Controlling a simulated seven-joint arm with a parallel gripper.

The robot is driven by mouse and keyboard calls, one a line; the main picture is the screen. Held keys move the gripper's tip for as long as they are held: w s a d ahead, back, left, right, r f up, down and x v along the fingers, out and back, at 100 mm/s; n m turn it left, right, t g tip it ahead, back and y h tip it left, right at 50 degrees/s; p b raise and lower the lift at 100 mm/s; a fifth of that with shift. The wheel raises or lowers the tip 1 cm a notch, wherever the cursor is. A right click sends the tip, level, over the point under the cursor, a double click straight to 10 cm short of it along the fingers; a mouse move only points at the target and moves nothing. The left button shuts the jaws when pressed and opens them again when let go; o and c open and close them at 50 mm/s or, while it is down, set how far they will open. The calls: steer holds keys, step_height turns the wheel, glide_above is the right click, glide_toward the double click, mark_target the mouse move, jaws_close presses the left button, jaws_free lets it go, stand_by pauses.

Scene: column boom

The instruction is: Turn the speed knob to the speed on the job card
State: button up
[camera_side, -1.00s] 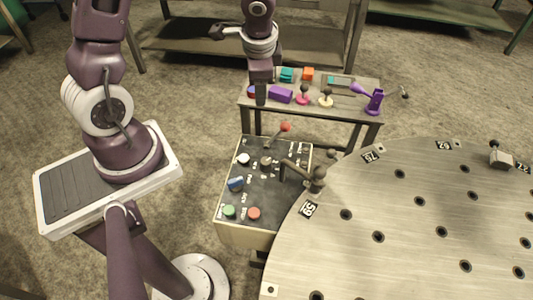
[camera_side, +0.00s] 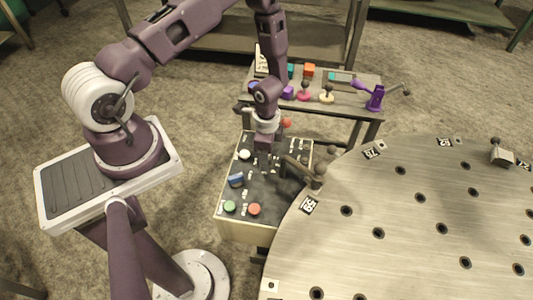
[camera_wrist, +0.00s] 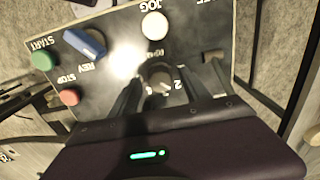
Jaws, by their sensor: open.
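The grey speed knob (camera_wrist: 161,80) shows on the dark panel in the wrist view, with a "2" mark beside it. My gripper (camera_wrist: 158,92) is open, with one finger on each side of the knob in that view. I cannot tell whether the fingers touch it. In the side view my gripper (camera_side: 264,166) points down over the middle of the panel and hides the knob. A pale upright card with dark marks (camera_side: 262,58), possibly the job card, stands at the back left of the cart. Its writing is too small to read.
The control panel (camera_side: 238,200) also carries a blue REV switch (camera_wrist: 85,42), white JOG button (camera_wrist: 155,26), green START button (camera_wrist: 43,61) and red STOP button (camera_wrist: 69,97). A lever (camera_side: 296,163) stands close to the right of my gripper, beside the round table (camera_side: 400,230).

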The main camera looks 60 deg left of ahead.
steer(key=shift+c, duration=0.3)
jaws_close()
steer(key=m, duration=0.4)
steer(key=shift+r+m, duration=0.1)
steer(key=shift+m, duration=2.2)
steer(key=shift+o, duration=0.3)
jaws_free()
